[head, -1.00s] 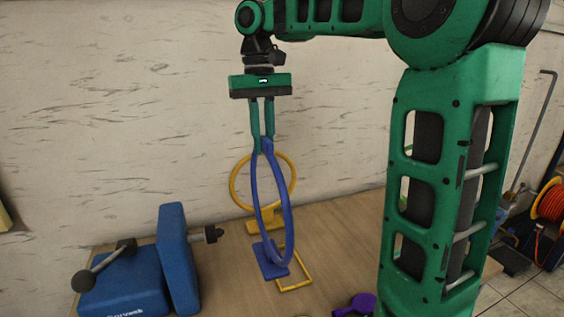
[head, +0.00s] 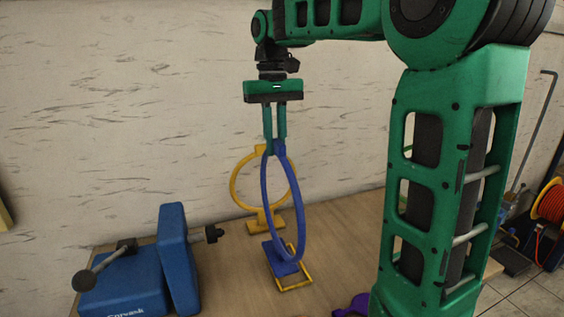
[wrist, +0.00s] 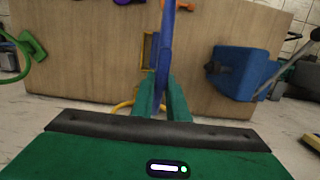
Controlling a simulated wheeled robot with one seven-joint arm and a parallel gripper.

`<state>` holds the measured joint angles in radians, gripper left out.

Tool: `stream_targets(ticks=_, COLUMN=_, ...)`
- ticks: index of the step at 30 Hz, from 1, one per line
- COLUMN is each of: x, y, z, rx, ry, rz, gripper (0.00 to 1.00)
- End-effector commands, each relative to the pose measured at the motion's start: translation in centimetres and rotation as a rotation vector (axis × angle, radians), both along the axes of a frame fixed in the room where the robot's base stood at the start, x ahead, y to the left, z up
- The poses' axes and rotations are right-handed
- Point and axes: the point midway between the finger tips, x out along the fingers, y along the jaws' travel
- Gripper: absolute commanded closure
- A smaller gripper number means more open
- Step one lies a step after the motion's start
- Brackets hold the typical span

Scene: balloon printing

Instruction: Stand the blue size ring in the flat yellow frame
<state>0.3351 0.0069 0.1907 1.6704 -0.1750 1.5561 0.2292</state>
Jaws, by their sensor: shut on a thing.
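The blue size ring (head: 265,205) hangs upright from my gripper (head: 275,146), which is shut on the top of its hoop. Its flat blue base (head: 283,262) is over the flat yellow frame (head: 294,284) on the table. The base covers the back part of the frame, and I cannot tell whether it touches the table or hovers just above. In the wrist view the ring (wrist: 167,50) runs away from between my fingers, with the yellow frame (wrist: 147,50) partly showing beside it.
A yellow ring on a stand (head: 237,184) is close behind the blue ring. A blue vise-like device (head: 175,255) stands to the left on the wooden table (head: 225,285). A purple object (head: 352,306) lies at the front right.

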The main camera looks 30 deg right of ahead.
Motion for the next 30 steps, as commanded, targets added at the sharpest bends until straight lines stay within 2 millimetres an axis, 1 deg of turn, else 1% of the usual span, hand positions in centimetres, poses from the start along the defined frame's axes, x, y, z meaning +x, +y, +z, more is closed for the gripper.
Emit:
stream_targets(ticks=4, x=0.4, y=-1.1, z=-0.7, rx=0.001, ry=0.001, rz=0.001, gripper=1.0)
stream_targets(ticks=7, x=0.9, y=-2.5, z=-1.6, rx=0.003, ry=0.001, rz=-0.001, gripper=1.0)
stream_targets(ticks=11, x=1.1, y=-3.2, z=-2.0, rx=0.002, ry=0.001, rz=0.0, gripper=1.0)
stream_targets(ticks=14, x=1.2, y=-3.4, z=-2.5, rx=0.003, ry=0.0, rz=-0.001, gripper=1.0)
stream_targets(ticks=16, x=1.2, y=-3.4, z=-3.1, rx=0.003, ry=0.001, rz=-0.001, gripper=1.0)
stream_targets(ticks=22, x=1.1, y=-3.4, z=-5.8, rx=0.003, ry=0.002, rz=-0.002, gripper=1.0)
stream_targets(ticks=24, x=1.2, y=-3.4, z=-6.1, rx=0.003, ry=-0.001, rz=-0.002, gripper=1.0)
stream_targets(ticks=30, x=1.2, y=-3.4, z=-6.1, rx=0.003, ry=-0.001, rz=-0.002, gripper=1.0)
